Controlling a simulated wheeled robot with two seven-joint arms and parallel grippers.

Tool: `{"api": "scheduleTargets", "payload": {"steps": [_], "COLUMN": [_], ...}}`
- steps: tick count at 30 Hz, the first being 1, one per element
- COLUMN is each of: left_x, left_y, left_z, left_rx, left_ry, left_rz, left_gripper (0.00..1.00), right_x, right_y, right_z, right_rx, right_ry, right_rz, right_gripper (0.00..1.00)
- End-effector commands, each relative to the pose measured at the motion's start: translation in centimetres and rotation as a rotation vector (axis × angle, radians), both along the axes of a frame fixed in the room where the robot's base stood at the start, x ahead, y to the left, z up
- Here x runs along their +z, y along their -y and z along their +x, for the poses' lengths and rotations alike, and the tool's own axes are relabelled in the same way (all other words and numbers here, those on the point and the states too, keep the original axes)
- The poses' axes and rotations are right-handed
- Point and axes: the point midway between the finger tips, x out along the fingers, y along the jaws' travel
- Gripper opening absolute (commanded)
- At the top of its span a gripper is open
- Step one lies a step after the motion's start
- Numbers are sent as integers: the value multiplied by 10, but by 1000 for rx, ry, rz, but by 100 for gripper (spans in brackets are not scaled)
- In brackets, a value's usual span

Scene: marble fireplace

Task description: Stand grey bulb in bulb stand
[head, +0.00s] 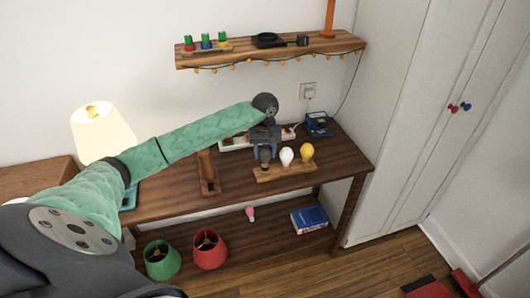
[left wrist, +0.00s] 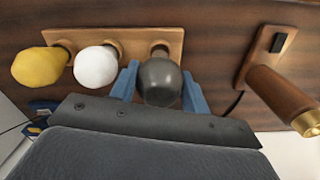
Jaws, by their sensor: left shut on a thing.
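The grey bulb (left wrist: 160,82) is between the blue fingers of my left gripper (left wrist: 160,90), which is shut on it. In the head view the grey bulb (head: 265,156) is upright at the left end of the wooden bulb stand (head: 284,173), below my left gripper (head: 266,147). The left wrist view shows its neck at the stand (left wrist: 120,36); I cannot tell how deep it sits. A white bulb (head: 287,156) and a yellow bulb (head: 306,152) stand upright beside it in the stand. My right gripper is not in view.
A wooden holder (head: 208,178) is left of the stand on the table. A lit lamp (head: 102,132) is far left. Lampshades, a pink bulb (head: 251,213) and a blue book (head: 309,219) are on the lower shelf.

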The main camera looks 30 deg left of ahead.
Motion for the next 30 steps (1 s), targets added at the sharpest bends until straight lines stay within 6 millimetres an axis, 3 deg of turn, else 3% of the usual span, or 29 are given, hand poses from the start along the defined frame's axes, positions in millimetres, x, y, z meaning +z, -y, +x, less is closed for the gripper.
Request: {"api": "scheduleTargets", "payload": {"steps": [30], "left_x": [-1], "left_y": [0], "left_z": [0], "left_rx": [0], "left_ry": [0], "left_rz": [0], "left_gripper": [24], "right_x": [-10], "right_y": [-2], "right_z": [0], "right_rx": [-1], "right_ry": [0], "right_rz": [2], "right_gripper": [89]}}
